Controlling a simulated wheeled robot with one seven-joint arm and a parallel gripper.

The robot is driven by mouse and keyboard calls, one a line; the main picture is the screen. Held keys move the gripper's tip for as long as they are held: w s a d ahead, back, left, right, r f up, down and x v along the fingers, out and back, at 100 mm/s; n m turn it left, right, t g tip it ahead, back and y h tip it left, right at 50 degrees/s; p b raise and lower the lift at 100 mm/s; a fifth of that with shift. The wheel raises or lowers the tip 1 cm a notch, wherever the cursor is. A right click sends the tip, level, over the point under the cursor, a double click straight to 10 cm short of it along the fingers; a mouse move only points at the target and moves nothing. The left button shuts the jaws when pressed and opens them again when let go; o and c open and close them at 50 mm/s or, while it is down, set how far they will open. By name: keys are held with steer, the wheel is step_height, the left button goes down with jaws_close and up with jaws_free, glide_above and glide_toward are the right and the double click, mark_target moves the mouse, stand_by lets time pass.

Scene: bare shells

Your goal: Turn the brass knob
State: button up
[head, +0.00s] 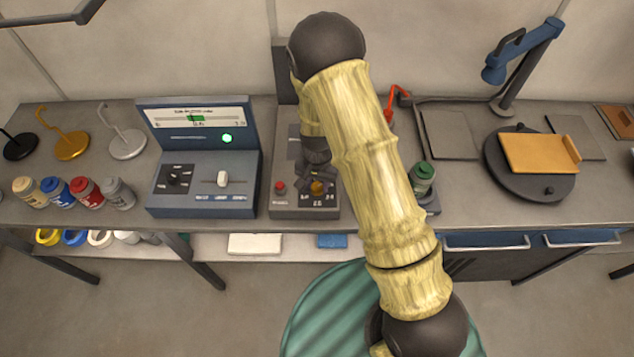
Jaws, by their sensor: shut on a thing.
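The brass knob (317,188) sits low on the front of a grey control box (291,212) at the middle of the bench. Only part of the knob shows. My gripper (316,175) reaches down onto it from above and is shut on it. My arm hides the right side of the box and some of the finger contact. A small red button (280,187) is on the same box, left of the knob.
A blue-grey console (204,185) with a black dial, a white slider and a lit green lamp stands left of the box. A green-capped jar (423,178) is close on the right. A dark turntable (498,178) holding an orange tray (538,154) stands farther right. Several jars line the left.

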mark_target(318, 186)
steer(key=o, duration=1)
steer(key=shift+r, duration=0.15)
step_height(318, 186, up, 17)
steer(key=b, duration=0.3)
steer(key=shift+r, duration=0.1)
steer(key=s+d+r+n+t, duration=0.1)
steer(key=s+d, duration=0.3)
steer(key=s+d+n, duration=0.1)
steer(key=s+d, duration=0.3)
steer(key=d, duration=0.1)
steer(key=s+d+r+n+t, duration=0.1)
steer(key=s+d, duration=0.3)
steer(key=shift+s+d+r+t, duration=0.15)
steer(key=shift+s+r+t, duration=0.15)
steer(key=shift+s, duration=0.1)
